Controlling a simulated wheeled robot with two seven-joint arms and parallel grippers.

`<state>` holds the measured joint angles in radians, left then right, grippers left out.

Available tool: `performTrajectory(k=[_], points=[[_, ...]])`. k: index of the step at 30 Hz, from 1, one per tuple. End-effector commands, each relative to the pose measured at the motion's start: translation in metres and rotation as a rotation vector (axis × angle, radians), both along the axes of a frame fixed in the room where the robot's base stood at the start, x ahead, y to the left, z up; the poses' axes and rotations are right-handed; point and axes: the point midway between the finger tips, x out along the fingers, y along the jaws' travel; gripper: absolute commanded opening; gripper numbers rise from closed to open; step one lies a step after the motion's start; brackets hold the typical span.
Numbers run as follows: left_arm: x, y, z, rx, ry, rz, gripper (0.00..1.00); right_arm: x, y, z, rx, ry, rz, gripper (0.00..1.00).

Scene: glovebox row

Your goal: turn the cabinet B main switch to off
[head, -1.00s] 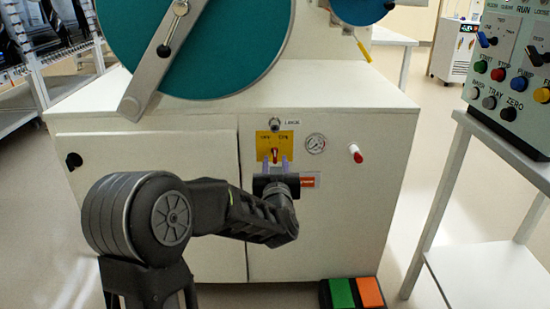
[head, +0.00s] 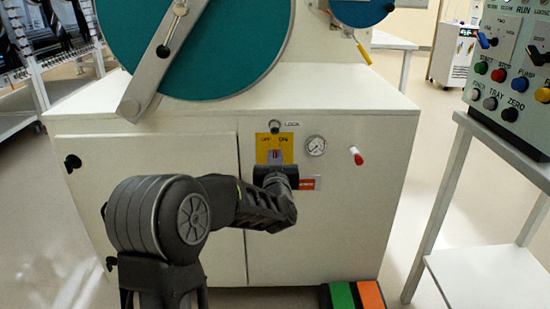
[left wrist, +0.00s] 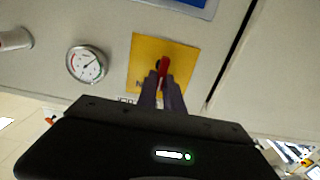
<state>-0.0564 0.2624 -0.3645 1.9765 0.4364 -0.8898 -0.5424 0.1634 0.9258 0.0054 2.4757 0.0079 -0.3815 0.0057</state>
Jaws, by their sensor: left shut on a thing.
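The main switch is a red handle (left wrist: 165,66) on a yellow plate (head: 285,143) on the front of the white cabinet (head: 335,220). The plate reads OFF at left and ON at right in the head view. My left gripper (head: 275,157) is in front of the plate, fingers pointing at it. In the left wrist view its two fingers (left wrist: 162,86) are closed around the red handle. The gripper hides most of the handle in the head view, so I cannot tell its exact setting. My right gripper is not in view.
A lock knob (head: 275,125) sits above the plate, a round gauge (head: 315,145) and a red-tipped knob (head: 356,156) to its right. A green and orange pedal (head: 355,295) lies on the floor. A control panel (head: 510,75) on a table stands at right.

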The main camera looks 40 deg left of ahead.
Motion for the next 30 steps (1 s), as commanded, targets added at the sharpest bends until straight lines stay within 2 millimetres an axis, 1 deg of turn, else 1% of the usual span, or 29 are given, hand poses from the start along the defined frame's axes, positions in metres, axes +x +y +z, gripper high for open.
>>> performTrajectory(k=[19, 26, 30], points=[[0.000, 0.000, -0.001, -0.013, -0.010, 0.000, 0.00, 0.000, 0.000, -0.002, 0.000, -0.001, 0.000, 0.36], [-0.001, 0.001, -0.002, -0.075, -0.058, 0.000, 0.00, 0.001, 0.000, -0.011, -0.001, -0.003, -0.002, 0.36], [-0.002, 0.002, -0.003, -0.143, -0.109, 0.000, 0.00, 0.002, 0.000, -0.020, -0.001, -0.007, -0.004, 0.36]])
